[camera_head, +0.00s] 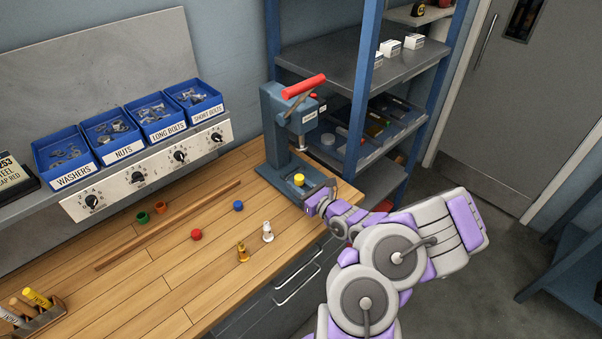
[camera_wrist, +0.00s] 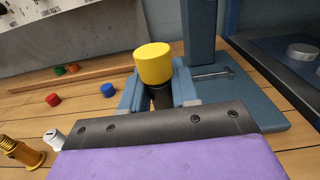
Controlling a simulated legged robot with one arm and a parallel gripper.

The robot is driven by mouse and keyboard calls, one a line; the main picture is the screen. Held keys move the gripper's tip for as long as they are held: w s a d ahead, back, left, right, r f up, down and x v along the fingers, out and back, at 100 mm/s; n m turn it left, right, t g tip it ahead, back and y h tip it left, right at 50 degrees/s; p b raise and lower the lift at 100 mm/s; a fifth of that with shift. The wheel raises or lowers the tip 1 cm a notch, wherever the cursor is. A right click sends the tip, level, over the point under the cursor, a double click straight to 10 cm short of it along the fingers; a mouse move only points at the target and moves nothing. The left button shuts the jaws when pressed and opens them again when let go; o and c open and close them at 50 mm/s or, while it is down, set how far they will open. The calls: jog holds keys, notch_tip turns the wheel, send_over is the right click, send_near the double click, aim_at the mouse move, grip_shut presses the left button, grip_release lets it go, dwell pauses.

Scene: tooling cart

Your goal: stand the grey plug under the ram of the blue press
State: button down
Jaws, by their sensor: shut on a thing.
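My gripper (camera_head: 312,194) is shut on a dark grey plug with a yellow top (camera_wrist: 154,64). In the wrist view the two fingers (camera_wrist: 158,92) are on either side of its dark lower part (camera_wrist: 160,97). In the head view the yellow top (camera_head: 299,180) shows over the base of the blue press (camera_head: 272,180), roughly below the ram (camera_head: 300,143). The plug looks upright; its bottom is hidden, so I cannot tell whether it touches the base. A silver-white plug (camera_head: 267,232) and a brass plug (camera_head: 242,252) stand on the bench, apart from the gripper.
Red (camera_head: 196,235), blue (camera_head: 238,205), green (camera_head: 142,217) and orange (camera_head: 160,207) caps lie on the bench. A wooden strip (camera_head: 170,225) crosses it. The press's red handle (camera_head: 304,86) is above. A shelf rack (camera_head: 340,60) stands close behind the press.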

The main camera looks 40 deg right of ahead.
jog(key=w+d, duration=0.2)
jog(key=w+d+f+b, duration=0.1)
jog(key=w+d, duration=0.4)
jog(key=shift+w+d+f+b, duration=0.2)
jog(key=shift+w+d+b, duration=0.05)
jog(key=shift+d+b, duration=0.05)
jog(key=shift+w+r, duration=0.15)
jog(key=shift+w, duration=0.4)
notch_tip(320, 180, down, 4)
jog(key=shift+r+b, duration=0.2)
jog(key=shift+b, duration=0.45)
jog(key=shift+d, duration=0.15)
jog(key=shift+s+d, duration=0.1)
jog(key=c, duration=1.1)
grip_release()
jog(key=shift+o, duration=1.3)
jog(key=shift+a, duration=0.2)
